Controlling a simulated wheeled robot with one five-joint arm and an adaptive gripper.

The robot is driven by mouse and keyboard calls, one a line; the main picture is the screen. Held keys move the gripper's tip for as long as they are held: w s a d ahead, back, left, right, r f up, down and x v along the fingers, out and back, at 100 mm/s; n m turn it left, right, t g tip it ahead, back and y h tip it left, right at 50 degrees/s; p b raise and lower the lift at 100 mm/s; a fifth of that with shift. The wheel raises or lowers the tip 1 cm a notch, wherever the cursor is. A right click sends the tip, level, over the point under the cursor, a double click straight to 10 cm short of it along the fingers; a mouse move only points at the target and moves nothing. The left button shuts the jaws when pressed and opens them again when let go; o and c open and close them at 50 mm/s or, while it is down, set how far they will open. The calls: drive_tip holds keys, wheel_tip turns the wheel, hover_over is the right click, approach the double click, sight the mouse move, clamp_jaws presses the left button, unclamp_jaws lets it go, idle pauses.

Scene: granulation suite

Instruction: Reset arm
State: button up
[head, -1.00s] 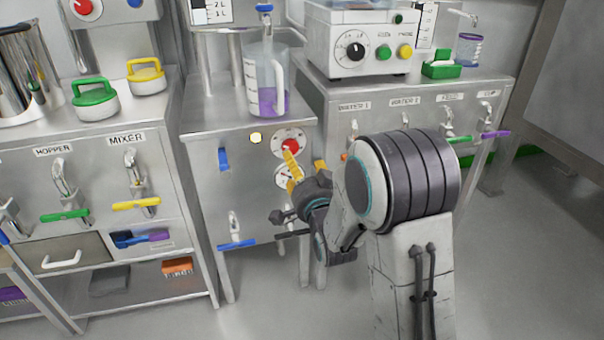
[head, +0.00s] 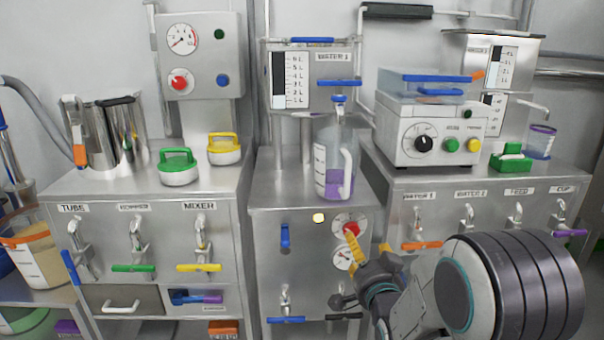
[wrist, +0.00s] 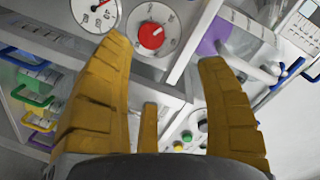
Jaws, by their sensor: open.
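My gripper (head: 368,246) has yellow fingers and is in front of the middle cabinet in the head view. In the wrist view its two fingers (wrist: 165,55) stand apart with nothing held between them. The red knob (head: 351,229) on its round dial is just beyond the fingertips. It also shows in the wrist view (wrist: 151,36), between the fingers near the left one. I cannot tell whether a fingertip touches it. A gauge (head: 343,258) sits below the knob. My arm hides part of the cabinet front at the lower right.
A jug with purple liquid (head: 334,185) stands on the middle cabinet. A white machine with a black knob (head: 424,144) is on the right cabinet. Green (head: 177,168) and yellow (head: 224,150) lidded pots stand on the left cabinet. Coloured valve handles stick out from the cabinet fronts.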

drive_tip(key=s+r+n+g+p, duration=0.3)
drive_tip(key=s+r+p, duration=0.3)
drive_tip(key=r+p, duration=0.3)
drive_tip(key=s+r+n+g+p, duration=0.25)
drive_tip(key=s+r+p, duration=0.25)
drive_tip(key=r+p, duration=0.45)
drive_tip(key=s+r+n+g+p, duration=0.2)
drive_tip(key=s+r+g+p, duration=0.2)
drive_tip(key=s+r+p, duration=0.4)
drive_tip(key=s+r+n+g+p, duration=0.3)
drive_tip(key=s+r+p, duration=0.5)
drive_tip(key=s, duration=0.5)
drive_tip(key=shift+r+g+p, duration=0.2)
drive_tip(key=shift+g+p, duration=0.15)
drive_tip(key=shift+p, duration=0.9)
drive_tip(key=shift+d, duration=0.1)
